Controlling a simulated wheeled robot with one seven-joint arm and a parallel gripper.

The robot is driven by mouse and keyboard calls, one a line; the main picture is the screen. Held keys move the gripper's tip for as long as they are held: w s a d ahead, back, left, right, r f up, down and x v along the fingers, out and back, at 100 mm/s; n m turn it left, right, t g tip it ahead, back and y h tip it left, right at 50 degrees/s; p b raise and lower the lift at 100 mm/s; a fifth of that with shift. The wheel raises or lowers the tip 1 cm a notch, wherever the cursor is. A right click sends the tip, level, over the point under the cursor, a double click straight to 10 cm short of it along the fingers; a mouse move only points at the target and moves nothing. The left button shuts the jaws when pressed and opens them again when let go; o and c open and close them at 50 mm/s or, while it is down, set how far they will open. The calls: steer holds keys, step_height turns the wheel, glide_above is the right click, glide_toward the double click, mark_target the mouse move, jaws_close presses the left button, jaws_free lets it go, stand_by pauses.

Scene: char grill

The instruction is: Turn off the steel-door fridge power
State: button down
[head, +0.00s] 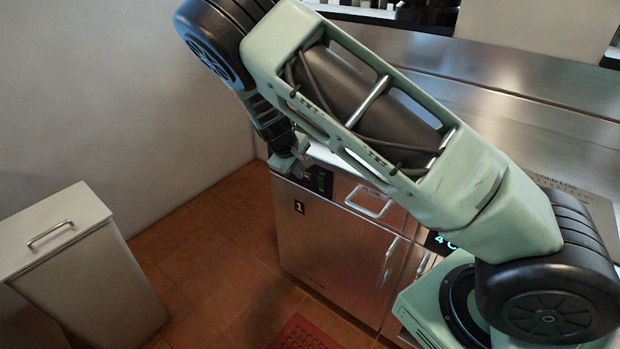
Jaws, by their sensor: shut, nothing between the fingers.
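The steel-door fridge (335,250) stands under the steel counter, with a black "1" label at its upper left. A small dark control panel (321,181) with a green mark sits near its top left. My gripper (299,174) is shut and empty at the fridge's top left corner, just left of the panel. I cannot tell whether it touches the fridge front. The fingertips are small and partly dark, and my arm crosses above the fridge and hides part of the counter. A second small display with blue digits (446,242) shows to the right, partly behind my arm.
A white cabinet (110,270) with a metal handle stands at the left. Brown tiled floor (205,245) lies free between it and the fridge. A red mat (304,334) lies in front of the fridge.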

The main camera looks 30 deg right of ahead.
mark_target(317, 178)
steer(key=shift+f, duration=0.15)
steer(key=shift+w+d+f+p, duration=0.45)
steer(key=shift+d+f+p, duration=0.25)
steer(key=shift+d+f, duration=0.65)
steer(key=shift+w+d+f+p, duration=0.45)
steer(key=shift+d+f+p, duration=0.25)
steer(key=shift+d+f, duration=0.65)
steer(key=shift+w+d+f+p, duration=0.45)
steer(key=shift+d+f+p, duration=0.25)
steer(key=shift+d+f, duration=0.6)
steer(key=shift+a+f, duration=0.15)
steer(key=shift+f, duration=0.05)
steer(key=shift+w+d+y+b, duration=0.15)
steer(key=shift+d+y+b, duration=0.15)
steer(key=shift+d+b, duration=0.1)
steer(key=shift+a+r, duration=0.1)
steer(key=shift+r, duration=0.15)
